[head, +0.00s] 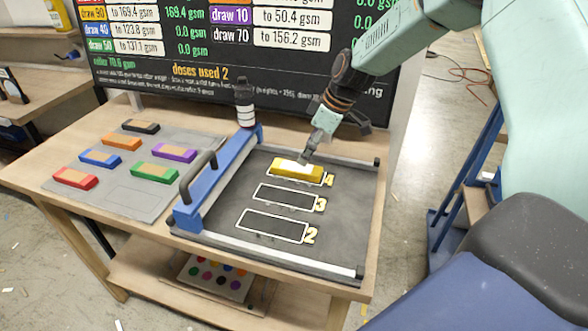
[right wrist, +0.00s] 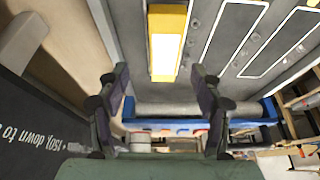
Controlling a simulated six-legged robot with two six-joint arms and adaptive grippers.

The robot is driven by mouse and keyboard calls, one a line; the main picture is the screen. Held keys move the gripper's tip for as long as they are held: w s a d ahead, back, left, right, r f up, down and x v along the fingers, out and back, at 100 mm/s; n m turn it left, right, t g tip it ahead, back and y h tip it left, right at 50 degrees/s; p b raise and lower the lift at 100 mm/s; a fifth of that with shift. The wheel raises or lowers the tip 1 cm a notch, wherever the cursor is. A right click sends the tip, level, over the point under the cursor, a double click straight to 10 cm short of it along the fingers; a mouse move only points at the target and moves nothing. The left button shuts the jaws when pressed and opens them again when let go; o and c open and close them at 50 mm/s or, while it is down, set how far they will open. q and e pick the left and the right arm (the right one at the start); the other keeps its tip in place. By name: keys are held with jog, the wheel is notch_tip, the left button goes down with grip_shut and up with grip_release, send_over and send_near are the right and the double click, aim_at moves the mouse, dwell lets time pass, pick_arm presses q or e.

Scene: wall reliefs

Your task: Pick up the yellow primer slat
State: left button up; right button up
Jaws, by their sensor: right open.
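The yellow primer slat (head: 290,174) lies in the outlined slot marked 4 on the dark board (head: 336,235), at the board's far end. It has a pale label on top. My right gripper (head: 304,158) is above the slat, close to it, pointing down. In the right wrist view the slat (right wrist: 167,22) is at the top, beyond the fingertips. The jaws of the right gripper (right wrist: 160,76) are apart with nothing between them. The gap between fingertips and slat is hard to judge. My left gripper is not in view.
A blue bar with a dark handle (head: 198,172) runs along the board's left side. Several coloured slats lie on a grey mat (head: 140,196) at left. A black display panel (head: 200,60) rises behind the table. Slots 2 and 3 are empty.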

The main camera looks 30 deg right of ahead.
aim_at(296, 166)
jog(key=shift+s+f, duration=0.15)
jog(key=shift+f, duration=0.35)
jog(key=a+f, duration=0.1)
jog(key=w+f, duration=0.1)
jog(key=a+f+b, duration=0.1)
jog(key=shift+w+a+f, duration=0.3)
jog(key=shift+w+f, duration=0.2)
jog(key=shift+f, duration=0.1)
jog(key=shift+s+d+r, duration=0.1)
jog(key=shift+s+d, duration=0.2)
jog(key=shift+d, duration=0.15)
jog(key=shift+c, duration=0.3)
jog(key=shift+w+a, duration=0.25)
jog(key=shift+a, duration=0.15)
jog(key=c, duration=0.5)
jog(key=shift+d, duration=0.2)
jog(key=shift+c, duration=1.2)
jog(key=shift+s+d, duration=0.1)
jog(key=shift+s, duration=0.15)
jog(key=c, duration=0.3)
jog(key=shift+r, duration=0.1)
jog(key=shift+c, duration=0.8)
jog(key=shift+w+a, duration=0.2)
jog(key=shift+w, duration=0.05)
